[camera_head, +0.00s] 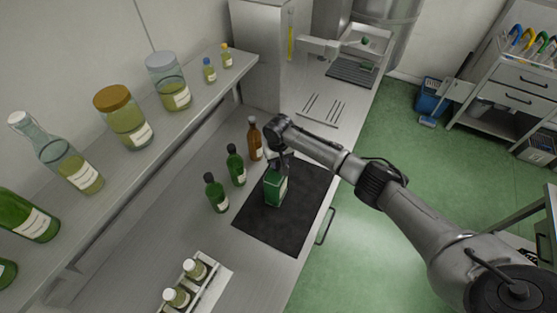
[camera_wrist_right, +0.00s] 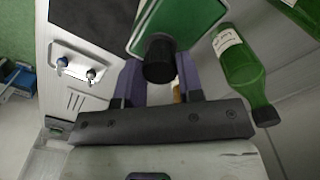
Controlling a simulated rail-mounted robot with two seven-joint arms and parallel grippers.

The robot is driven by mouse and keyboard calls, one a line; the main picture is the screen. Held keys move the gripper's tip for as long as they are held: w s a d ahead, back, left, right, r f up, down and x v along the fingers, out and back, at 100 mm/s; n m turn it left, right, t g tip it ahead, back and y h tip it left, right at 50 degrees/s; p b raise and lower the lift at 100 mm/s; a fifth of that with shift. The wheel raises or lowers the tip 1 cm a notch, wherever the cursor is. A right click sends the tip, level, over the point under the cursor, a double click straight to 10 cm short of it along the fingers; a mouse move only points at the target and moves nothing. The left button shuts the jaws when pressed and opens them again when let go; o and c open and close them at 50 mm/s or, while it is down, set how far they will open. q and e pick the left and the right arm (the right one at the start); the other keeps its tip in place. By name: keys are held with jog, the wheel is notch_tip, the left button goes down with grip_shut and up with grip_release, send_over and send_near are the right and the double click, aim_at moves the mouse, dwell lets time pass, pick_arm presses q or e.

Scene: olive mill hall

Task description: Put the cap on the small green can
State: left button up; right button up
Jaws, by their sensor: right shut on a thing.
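The small green can (camera_head: 275,190) stands upright on a black mat (camera_head: 255,222) on the steel counter; it has a pale label. My right gripper (camera_head: 281,160) is directly above the can's top, pointing down. In the right wrist view its two purple fingers (camera_wrist_right: 160,82) are shut on a black cap (camera_wrist_right: 158,58). Behind the cap, the green can (camera_wrist_right: 180,22) fills the top of that view. The cap overlaps the can's edge in the picture; I cannot tell whether it touches the spout. My left gripper is not in view.
Two dark green bottles (camera_head: 236,165) and a brown bottle (camera_head: 255,139) stand close left of the mat. A rack (camera_head: 205,295) with small white-capped jars is at the near left. A shelf (camera_head: 135,165) with jars runs along the wall. The mat's near part is clear.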

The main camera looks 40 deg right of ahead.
jog(key=shift+f+p, duration=0.5)
dwell(1.7)
jog(key=o, duration=0.9)
jog(key=shift+c, duration=1.3)
